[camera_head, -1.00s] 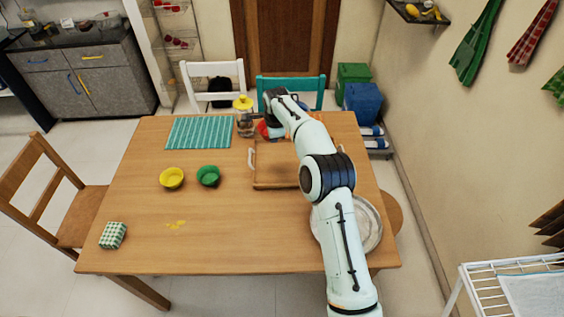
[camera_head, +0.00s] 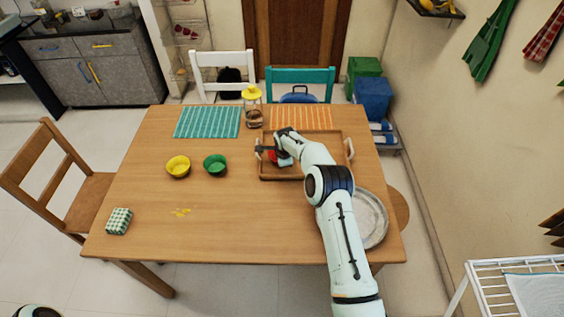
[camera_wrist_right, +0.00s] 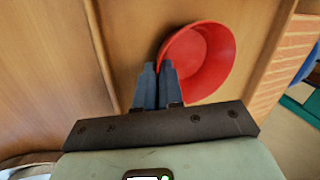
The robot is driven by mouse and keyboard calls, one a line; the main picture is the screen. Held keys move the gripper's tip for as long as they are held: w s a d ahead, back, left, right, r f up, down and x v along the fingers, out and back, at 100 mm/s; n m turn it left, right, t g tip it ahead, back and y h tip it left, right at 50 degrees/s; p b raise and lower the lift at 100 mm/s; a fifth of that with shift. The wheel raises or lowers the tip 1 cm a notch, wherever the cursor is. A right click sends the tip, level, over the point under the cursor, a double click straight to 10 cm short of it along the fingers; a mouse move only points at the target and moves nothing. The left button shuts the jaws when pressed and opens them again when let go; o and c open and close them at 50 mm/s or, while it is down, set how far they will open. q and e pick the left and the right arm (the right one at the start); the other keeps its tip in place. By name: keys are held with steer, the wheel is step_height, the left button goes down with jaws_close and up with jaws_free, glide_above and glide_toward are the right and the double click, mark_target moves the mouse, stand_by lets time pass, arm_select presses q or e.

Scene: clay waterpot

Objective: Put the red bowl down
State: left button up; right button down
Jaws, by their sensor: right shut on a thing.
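My right gripper (camera_head: 276,153) is shut on the rim of the red bowl (camera_head: 272,158). In the head view they are over the left part of the wooden tray (camera_head: 285,177), and my arm covers part of the bowl. In the right wrist view, the red bowl (camera_wrist_right: 208,60) shows its inside, with its near rim between the fingertips (camera_wrist_right: 157,70) of my gripper. I cannot tell whether the bowl touches the tray or hangs just above it. My left gripper is out of view.
A yellow bowl (camera_head: 178,167) and a green bowl (camera_head: 215,165) stand left of the tray. A yellow-lidded jar (camera_head: 254,112) stands behind it, between a teal mat (camera_head: 207,122) and an orange striped mat (camera_head: 302,117). A round plate (camera_head: 372,222) lies at the right.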

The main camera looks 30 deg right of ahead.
steer(key=shift+w+f, duration=0.1)
steer(key=shift+f, duration=0.05)
steer(key=c, duration=1.3)
jaws_free()
steer(key=shift+f, duration=0.1)
steer(key=shift+o, duration=0.2)
steer(key=shift+r, duration=0.55)
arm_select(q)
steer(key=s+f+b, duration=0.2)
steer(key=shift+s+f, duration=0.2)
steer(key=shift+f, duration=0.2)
arm_select(e)
steer(key=v, duration=1.1)
steer(key=shift+s, duration=0.2)
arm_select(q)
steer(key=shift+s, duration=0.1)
arm_select(e)
steer(key=shift+a, duration=0.1)
